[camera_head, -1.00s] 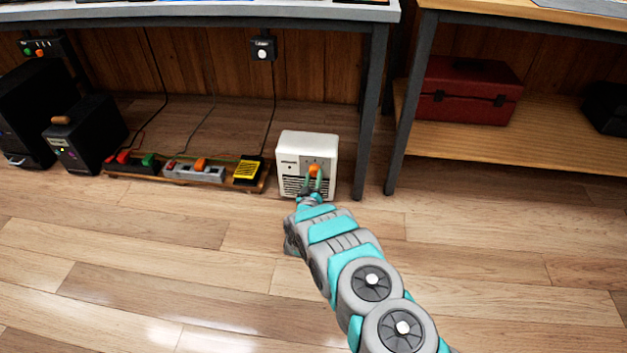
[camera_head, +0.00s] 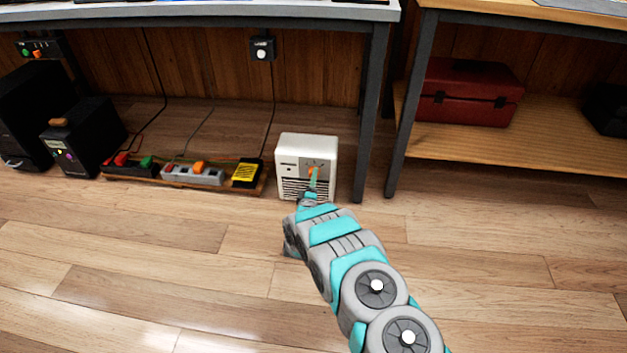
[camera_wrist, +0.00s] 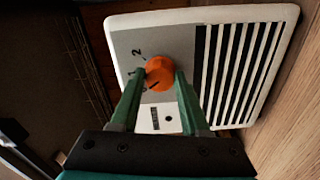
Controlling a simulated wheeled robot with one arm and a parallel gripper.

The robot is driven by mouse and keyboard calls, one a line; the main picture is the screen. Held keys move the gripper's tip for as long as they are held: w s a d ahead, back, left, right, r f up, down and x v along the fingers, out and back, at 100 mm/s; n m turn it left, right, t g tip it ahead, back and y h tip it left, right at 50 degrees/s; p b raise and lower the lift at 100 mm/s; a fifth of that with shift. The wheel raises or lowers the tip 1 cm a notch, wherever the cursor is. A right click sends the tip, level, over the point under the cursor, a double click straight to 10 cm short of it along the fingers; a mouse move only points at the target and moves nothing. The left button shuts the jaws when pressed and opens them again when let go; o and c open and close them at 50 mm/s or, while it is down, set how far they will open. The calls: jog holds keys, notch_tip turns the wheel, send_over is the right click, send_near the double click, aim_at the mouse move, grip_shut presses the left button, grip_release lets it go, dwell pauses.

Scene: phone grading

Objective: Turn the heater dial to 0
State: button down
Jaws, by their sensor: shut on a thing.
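A small white heater (camera_head: 290,150) stands on the floor under the bench, with an orange dial (camera_wrist: 160,72) on its grey panel. In the wrist view the numbers 2 and 1 show beside the dial; a third mark at its lower left is partly hidden by a finger. A dark pointer line on the dial runs toward that lower-left mark; I cannot tell its exact setting. My gripper (camera_wrist: 161,82) has its green fingers on either side of the dial, shut on it. In the head view my gripper (camera_head: 313,174) hides part of the dial.
A wooden board (camera_head: 215,186) with power strips and a yellow-topped black box (camera_head: 246,173) lies left of the heater. A table leg (camera_head: 368,130) stands close at its right. A red toolbox (camera_head: 465,92) sits on a shelf at the right. The floor in front is clear.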

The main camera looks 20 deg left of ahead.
jog(key=shift+a+n, duration=0.1)
jog(key=shift+n, duration=1)
jog(key=shift+c, duration=2)
grip_release()
jog(key=v, duration=0.7)
jog(key=shift+s, duration=0.4)
